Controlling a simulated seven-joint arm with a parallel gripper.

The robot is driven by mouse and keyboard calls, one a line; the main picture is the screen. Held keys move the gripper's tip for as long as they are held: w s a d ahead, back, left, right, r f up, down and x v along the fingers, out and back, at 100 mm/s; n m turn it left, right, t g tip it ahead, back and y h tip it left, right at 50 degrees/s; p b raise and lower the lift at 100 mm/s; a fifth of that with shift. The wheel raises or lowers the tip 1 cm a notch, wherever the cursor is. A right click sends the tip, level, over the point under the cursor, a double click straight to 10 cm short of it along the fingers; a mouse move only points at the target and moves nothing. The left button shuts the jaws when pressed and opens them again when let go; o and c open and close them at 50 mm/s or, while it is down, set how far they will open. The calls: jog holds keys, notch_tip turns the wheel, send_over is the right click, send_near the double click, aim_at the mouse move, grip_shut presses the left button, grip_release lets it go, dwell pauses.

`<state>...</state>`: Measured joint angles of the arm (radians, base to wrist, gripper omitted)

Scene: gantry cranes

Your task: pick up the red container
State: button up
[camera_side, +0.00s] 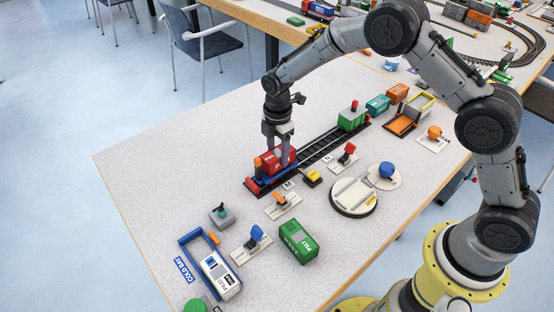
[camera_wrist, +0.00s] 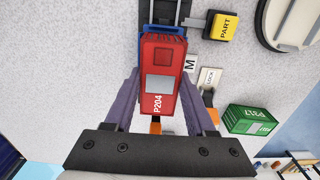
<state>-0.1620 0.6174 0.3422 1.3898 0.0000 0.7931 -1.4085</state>
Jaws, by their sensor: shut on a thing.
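The red container (camera_side: 271,163) is at the near-left end of the black track, on or just above a blue wagon (camera_side: 265,183); I cannot tell if there is a gap. In the wrist view the red container (camera_wrist: 160,80) is marked P204 and shows a grey patch and a dark red square on top. My gripper (camera_side: 278,156) points down over it with one finger on each side. In the wrist view my gripper (camera_wrist: 162,98) is shut on the container's long sides. Part of the wagon (camera_wrist: 163,30) shows beyond the container.
A green container (camera_side: 298,242) marked P317, a blue-levered plate (camera_side: 253,241) and a white container (camera_side: 220,274) in a blue frame lie nearer. A yellow PART block (camera_side: 312,177) and a round turntable (camera_side: 354,196) are to the right. A green wagon (camera_side: 352,118) stands farther along the track. The table's left side is clear.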

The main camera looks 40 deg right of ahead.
aim_at(277, 152)
jog(key=shift+r, duration=3.5)
